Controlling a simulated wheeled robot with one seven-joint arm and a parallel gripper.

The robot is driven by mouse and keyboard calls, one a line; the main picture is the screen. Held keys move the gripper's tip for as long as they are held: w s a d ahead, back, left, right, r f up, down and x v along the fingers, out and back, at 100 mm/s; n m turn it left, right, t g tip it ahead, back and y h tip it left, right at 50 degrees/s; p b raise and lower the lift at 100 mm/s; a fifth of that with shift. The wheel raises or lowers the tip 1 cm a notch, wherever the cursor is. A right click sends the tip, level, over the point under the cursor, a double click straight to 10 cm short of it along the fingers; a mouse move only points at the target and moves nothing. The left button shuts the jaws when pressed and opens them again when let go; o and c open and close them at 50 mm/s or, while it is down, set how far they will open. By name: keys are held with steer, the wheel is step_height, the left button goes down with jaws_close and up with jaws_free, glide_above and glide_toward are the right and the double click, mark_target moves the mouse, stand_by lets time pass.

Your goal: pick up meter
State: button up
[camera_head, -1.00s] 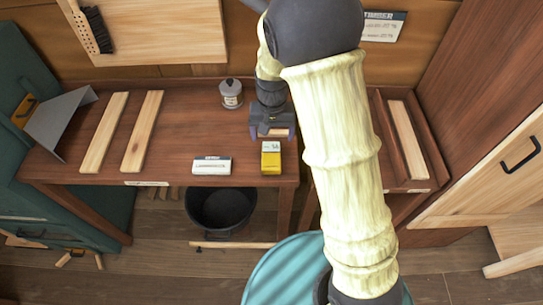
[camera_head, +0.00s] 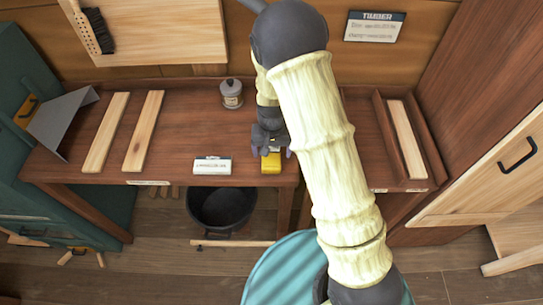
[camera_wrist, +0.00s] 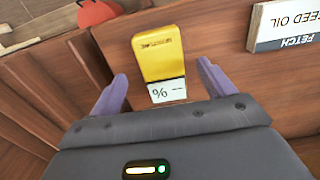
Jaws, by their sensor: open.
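The meter is a small yellow box with a white display panel marked "%". In the head view the yellow meter (camera_head: 271,164) lies near the front edge of the wooden bench, partly covered by my gripper (camera_head: 271,152). In the wrist view the meter (camera_wrist: 160,55) lies ahead of my gripper (camera_wrist: 163,88), with its display end reaching between the two purple fingers. The fingers are apart, one on each side of the display end, with a gap on both sides. Whether they touch the bench I cannot tell.
A white label block (camera_head: 212,166) lies left of the meter; it also shows in the wrist view (camera_wrist: 285,25). A grey tin (camera_head: 231,93) stands behind. Two wooden strips (camera_head: 143,131) lie on the bench (camera_head: 185,130). A black bucket (camera_head: 222,205) stands below.

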mark_target(271, 158)
steer(key=shift+w+a+f+p, duration=0.1)
steer(key=shift+f+p, duration=0.4)
steer(key=shift+f, duration=1.65)
steer(key=c, duration=1.2)
steer(key=shift+o, duration=0.2)
step_height(271, 158, up, 10)
steer(key=b, duration=0.1)
